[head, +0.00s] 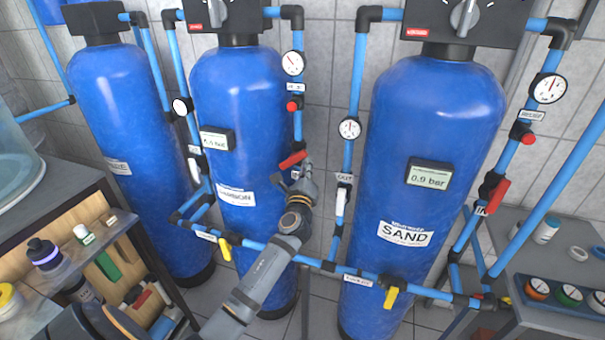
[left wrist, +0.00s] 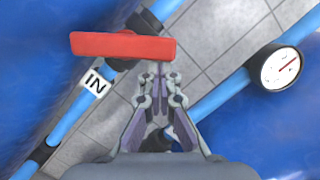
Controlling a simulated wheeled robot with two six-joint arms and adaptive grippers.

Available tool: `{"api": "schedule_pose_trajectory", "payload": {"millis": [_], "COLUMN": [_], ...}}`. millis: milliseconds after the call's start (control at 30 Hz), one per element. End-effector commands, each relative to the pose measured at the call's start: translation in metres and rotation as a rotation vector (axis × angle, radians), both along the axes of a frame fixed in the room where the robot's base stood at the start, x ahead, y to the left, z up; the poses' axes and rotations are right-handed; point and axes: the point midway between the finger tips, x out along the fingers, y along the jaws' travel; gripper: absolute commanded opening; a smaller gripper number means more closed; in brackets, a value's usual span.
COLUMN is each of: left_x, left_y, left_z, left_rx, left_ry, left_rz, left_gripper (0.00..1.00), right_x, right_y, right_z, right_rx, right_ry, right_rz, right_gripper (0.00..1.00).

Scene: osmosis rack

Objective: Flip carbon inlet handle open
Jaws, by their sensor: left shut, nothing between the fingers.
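The carbon tank (head: 235,110) is the middle blue cylinder, with a white label (head: 236,196). Its red inlet handle (head: 292,160) lies across the blue pipe on the tank's right side. In the left wrist view the handle (left wrist: 122,46) is a red bar at the upper left, beside an "IN" label (left wrist: 96,83). My left gripper (head: 299,172) is just below the handle in the head view. In the left wrist view the fingertips (left wrist: 160,76) are together and empty, near the handle's right end. I cannot tell whether they touch it. My right gripper is out of view.
The sand tank (head: 435,130) stands to the right and another blue tank (head: 120,110) to the left. A pressure gauge (head: 292,63) sits on the pipe above the handle. A low blue pipe with yellow handles (head: 391,298) runs in front of the tanks.

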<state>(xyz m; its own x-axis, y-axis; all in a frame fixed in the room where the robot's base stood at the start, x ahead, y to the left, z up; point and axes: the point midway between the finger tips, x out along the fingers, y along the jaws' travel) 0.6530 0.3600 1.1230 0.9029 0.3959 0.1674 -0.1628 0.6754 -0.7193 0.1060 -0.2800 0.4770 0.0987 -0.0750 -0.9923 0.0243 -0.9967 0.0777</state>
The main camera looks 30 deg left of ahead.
Motion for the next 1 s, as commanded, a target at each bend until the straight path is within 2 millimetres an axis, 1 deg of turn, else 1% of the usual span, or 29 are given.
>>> {"api": "schedule_pose_trajectory", "payload": {"millis": [33,300,700,800,1000], "left_x": [0.0,-0.001,-0.003,-0.003,-0.004], "left_y": [0.0,0.004,0.012,0.013,0.015], "left_z": [0.006,0.019,0.032,0.034,0.035], "left_rx": [-0.042,-0.29,-0.609,-0.666,-0.665], "left_ry": [-0.012,-0.071,-0.148,-0.161,-0.16], "left_rz": [0.001,0.001,0.002,0.001,0.001], "left_gripper": [0.0,0.0,0.0,0.0,0.0], "right_x": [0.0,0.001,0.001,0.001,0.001], "right_y": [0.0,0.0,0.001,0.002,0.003], "right_z": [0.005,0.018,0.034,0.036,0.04], "right_rx": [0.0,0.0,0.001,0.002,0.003], "right_ry": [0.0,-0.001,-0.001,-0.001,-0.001], "right_rz": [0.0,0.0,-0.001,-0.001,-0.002], "right_gripper": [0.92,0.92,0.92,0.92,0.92]}}
